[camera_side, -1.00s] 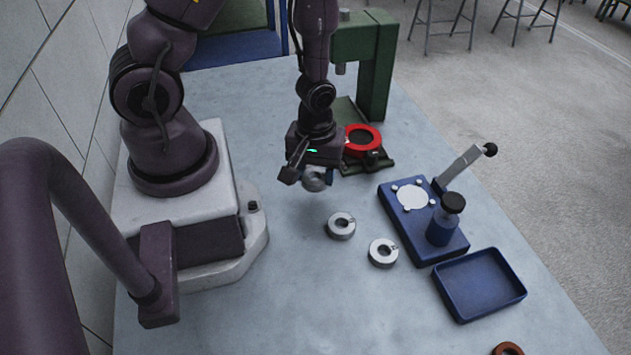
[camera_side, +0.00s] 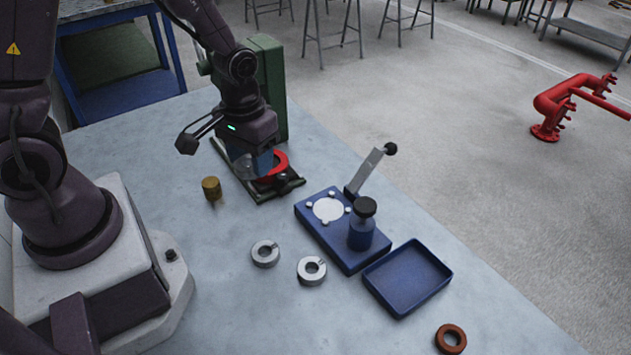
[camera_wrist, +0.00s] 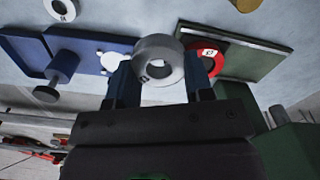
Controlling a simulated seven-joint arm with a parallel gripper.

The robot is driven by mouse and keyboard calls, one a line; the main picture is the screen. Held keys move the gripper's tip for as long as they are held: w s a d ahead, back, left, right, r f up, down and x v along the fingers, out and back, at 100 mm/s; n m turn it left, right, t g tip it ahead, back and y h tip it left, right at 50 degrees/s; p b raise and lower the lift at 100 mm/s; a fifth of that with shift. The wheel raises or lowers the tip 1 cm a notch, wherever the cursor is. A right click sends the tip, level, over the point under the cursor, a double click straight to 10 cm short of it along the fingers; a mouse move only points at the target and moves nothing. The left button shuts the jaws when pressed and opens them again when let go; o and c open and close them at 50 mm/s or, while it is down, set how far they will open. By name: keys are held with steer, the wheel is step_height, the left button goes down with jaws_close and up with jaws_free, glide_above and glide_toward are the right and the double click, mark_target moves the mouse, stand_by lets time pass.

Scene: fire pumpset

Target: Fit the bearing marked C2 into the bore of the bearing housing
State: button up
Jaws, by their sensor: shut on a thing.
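My gripper (camera_wrist: 160,82) is shut on a grey metal bearing (camera_wrist: 158,50), a thick ring with a round hole. A small dark mark shows on its face, too small to read surely. In the side view my gripper (camera_side: 254,163) is low over the green plate, beside the red bearing housing (camera_side: 281,162), and its body partly hides the housing. In the wrist view the red housing (camera_wrist: 220,59) with a white label shows behind and right of the held bearing.
Two other grey rings (camera_side: 265,253) (camera_side: 312,270) lie on the table. A brass cylinder (camera_side: 211,188) stands left of the green plate (camera_side: 234,157). A blue lever fixture (camera_side: 342,245), a blue tray (camera_side: 407,278) and a brown ring (camera_side: 451,338) are to the right. A green press (camera_side: 270,85) rises behind.

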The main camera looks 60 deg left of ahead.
steer(key=w+r+m, duration=0.3)
steer(key=w+r, duration=0.4)
steer(key=s+a+f+n, duration=0.1)
steer(key=s+a+n, duration=0.4)
steer(key=s+n, duration=0.65)
steer(key=shift+m, duration=0.45)
steer(key=w+a+f, duration=0.1)
steer(key=w+f, duration=0.2)
steer(key=w+a+f, duration=0.2)
steer(key=w+f, duration=0.1)
steer(key=w, duration=0.1)
steer(key=w+a+f, duration=0.2)
steer(key=w+f, duration=0.2)
steer(key=shift+w, duration=0.25)
steer(key=shift+w+f, duration=0.2)
steer(key=shift+f, duration=1.55)
